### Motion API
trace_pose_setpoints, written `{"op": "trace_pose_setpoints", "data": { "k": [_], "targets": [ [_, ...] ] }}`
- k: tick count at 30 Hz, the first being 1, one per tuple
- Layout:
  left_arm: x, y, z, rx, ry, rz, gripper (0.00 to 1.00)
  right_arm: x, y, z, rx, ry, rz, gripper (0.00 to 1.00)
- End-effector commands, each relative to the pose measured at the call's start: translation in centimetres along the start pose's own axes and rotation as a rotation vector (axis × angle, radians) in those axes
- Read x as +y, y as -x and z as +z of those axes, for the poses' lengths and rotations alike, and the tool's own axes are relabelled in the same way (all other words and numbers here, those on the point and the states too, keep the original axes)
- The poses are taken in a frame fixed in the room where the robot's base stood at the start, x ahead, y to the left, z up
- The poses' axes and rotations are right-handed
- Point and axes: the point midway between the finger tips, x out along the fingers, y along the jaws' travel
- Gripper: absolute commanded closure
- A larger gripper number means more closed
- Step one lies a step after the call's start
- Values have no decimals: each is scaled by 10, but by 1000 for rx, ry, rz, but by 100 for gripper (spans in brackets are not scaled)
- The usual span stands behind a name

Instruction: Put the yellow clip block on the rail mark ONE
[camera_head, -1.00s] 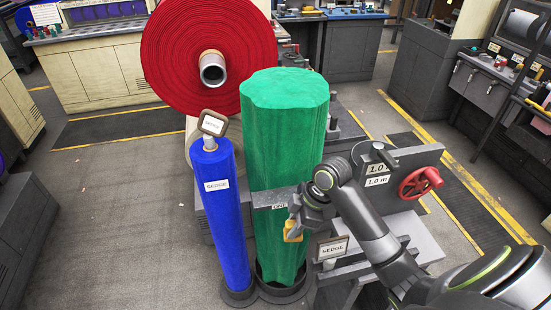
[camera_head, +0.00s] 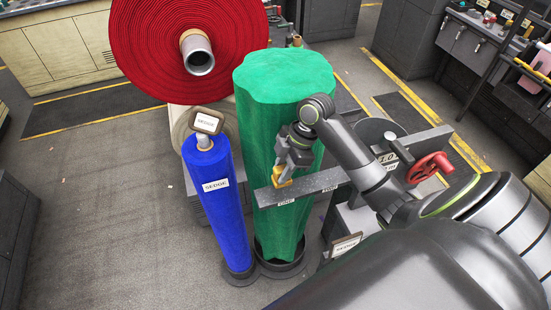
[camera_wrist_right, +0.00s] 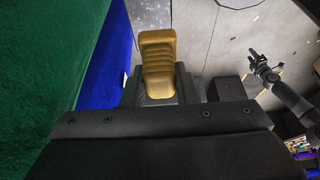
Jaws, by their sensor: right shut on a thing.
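My right gripper (camera_head: 286,168) is shut on the yellow clip block (camera_head: 281,178), which also shows in the right wrist view (camera_wrist_right: 158,62). The block is at the left end of the grey rail (camera_head: 312,190), close to its upper edge, above the white label ONE (camera_head: 286,202). I cannot tell whether block and rail touch. The rail crosses in front of the green felt roll (camera_head: 285,120). A second white label (camera_head: 330,189), too small to read, is further right on the rail. My left gripper (camera_wrist_right: 266,70) shows small at the right of the wrist view; its jaw state is unclear.
A blue roll (camera_head: 218,210) tagged SEDGE stands left of the green one. A big red roll (camera_head: 150,50) is behind them. A red handwheel (camera_head: 430,167) and a SEDGE sign (camera_head: 346,245) are to the right. The floor at left is clear.

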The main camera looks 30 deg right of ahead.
Motion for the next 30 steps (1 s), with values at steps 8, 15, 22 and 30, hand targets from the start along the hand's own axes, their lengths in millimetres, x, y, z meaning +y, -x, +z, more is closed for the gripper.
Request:
{"op": "trace_pose_setpoints", "data": {
  "k": [8, 15, 22, 30],
  "targets": [
    [-1, 2, 18, -26, 3, -1, 55, 1, 1, -1, 0, 1, 3, 100],
    [-2, 9, 15, -23, 2, -1, 55, 0, 4, 0, 2, -1, 1, 100],
    [0, -9, 9, -11, 1, -1, 55, 1, -18, 8, 4, 0, 1, 100],
    [2, -27, 11, -10, 1, -1, 55, 1, -46, 20, 3, 0, 1, 100]
  ]
}}
